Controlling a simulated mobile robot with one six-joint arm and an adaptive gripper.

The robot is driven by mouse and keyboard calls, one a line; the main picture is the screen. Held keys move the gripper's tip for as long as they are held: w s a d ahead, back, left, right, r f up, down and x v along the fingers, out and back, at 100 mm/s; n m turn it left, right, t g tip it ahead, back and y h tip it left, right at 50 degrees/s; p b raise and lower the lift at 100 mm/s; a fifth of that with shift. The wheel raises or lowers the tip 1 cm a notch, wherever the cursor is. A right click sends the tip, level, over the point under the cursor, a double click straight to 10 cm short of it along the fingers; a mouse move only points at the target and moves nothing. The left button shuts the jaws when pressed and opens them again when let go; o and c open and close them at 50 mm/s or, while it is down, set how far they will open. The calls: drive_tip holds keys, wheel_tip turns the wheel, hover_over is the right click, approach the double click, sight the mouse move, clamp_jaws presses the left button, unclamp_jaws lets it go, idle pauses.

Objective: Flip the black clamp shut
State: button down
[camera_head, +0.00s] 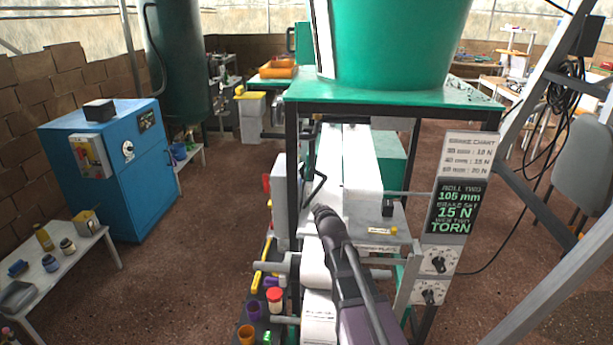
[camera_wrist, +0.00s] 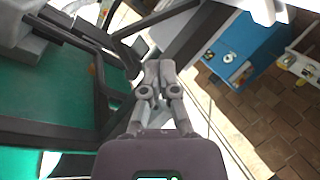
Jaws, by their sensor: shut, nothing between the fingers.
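The black clamp (camera_head: 319,188) shows in the head view as a thin bent black bar beside the white paper web, between the dark posts of the green-topped stand. It stands up at an angle rather than lying flat on the web. My gripper (camera_head: 322,212) is shut and empty, just below the clamp's lower end. In the wrist view my shut gripper (camera_wrist: 160,66) is right of a black bar (camera_wrist: 75,36) that seems to be the clamp; its bent end lies close to the fingers. I cannot tell whether they touch.
A green tank (camera_head: 395,45) stands on the stand's green top (camera_head: 300,93) above the clamp. A sign panel (camera_head: 456,205) with knobs is at right. Rollers and small coloured pots (camera_head: 274,298) lie below. A blue cabinet (camera_head: 140,190) stands left, beyond open floor.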

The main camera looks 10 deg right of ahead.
drive_tip(key=w+a+r+n+t+y+b, duration=0.1)
drive_tip(key=w+a+r+n+t+b, duration=0.1)
drive_tip(key=w+r+n+t+b, duration=0.1)
drive_tip(key=shift+w+r+n+t+y, duration=0.3)
drive_tip(key=shift+w+r+n+t, duration=0.4)
drive_tip(key=shift+r+t, duration=0.5)
drive_tip(key=shift+w+f, duration=0.15)
drive_tip(key=w+r+p, duration=0.1)
drive_tip(key=w, duration=0.8)
drive_tip(key=shift+w+a+r+p, duration=0.2)
drive_tip(key=shift+w+r+p, duration=0.1)
drive_tip(key=shift+w+r, duration=0.05)
drive_tip(key=shift+s+a+f, duration=0.1)
drive_tip(key=shift+a, duration=0.1)
